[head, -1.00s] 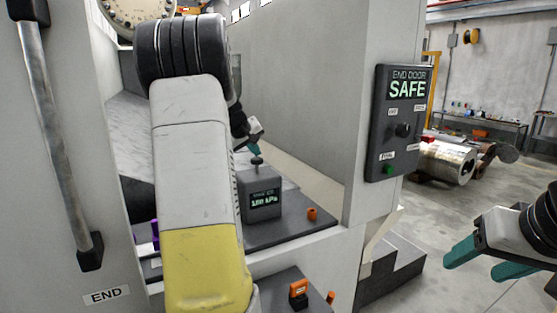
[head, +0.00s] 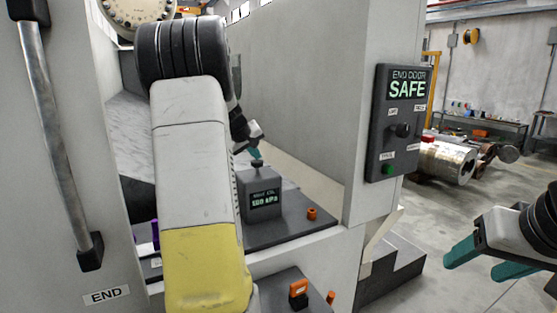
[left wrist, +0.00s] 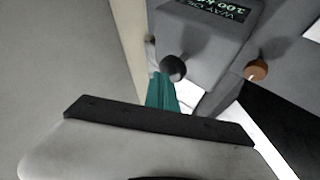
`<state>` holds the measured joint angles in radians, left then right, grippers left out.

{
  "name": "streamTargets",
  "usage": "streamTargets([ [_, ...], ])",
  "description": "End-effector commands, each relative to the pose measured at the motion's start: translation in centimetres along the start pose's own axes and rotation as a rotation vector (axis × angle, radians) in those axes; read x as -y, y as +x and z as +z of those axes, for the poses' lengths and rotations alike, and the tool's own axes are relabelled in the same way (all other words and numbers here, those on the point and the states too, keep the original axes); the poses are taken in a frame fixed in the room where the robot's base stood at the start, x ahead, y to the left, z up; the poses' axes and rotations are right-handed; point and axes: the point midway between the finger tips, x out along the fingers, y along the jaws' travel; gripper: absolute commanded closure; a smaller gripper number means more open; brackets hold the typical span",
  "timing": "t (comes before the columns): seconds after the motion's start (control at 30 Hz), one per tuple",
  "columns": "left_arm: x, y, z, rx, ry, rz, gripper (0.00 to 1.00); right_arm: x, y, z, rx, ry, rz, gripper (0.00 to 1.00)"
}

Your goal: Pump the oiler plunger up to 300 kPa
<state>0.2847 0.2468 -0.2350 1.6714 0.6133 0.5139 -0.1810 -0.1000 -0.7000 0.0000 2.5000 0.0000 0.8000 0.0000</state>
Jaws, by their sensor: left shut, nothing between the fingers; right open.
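The oiler (head: 263,200) is a grey box with a lit display on the ledge inside the machine opening. Its dark plunger knob (head: 257,164) sits low on top, with little stem showing. The display appears to read about 200 kPa in the left wrist view, but is hard to read. My left gripper (head: 256,154) is shut and empty, its teal fingertips right at the top of the knob. The knob (left wrist: 173,68) also shows close to the fingertips in the left wrist view; contact is unclear. My right gripper (head: 472,266) is open and empty at the lower right.
An orange knob (head: 312,213) stands on the ledge right of the oiler. The door panel (head: 398,122) reading SAFE is on the post at right. An orange-topped switch (head: 298,292) is below, in front. The left doorway edge lies close to my left arm.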

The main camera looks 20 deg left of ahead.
Motion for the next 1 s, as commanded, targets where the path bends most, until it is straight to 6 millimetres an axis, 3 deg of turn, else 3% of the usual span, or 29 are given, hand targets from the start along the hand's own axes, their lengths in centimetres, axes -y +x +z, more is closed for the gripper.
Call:
streamTargets([
  [1.0,0.51,0.74,0.63,0.003,0.000,-0.001,1.00,0.00,0.00,0.00,0.000,0.000,0.000,0.39],
])
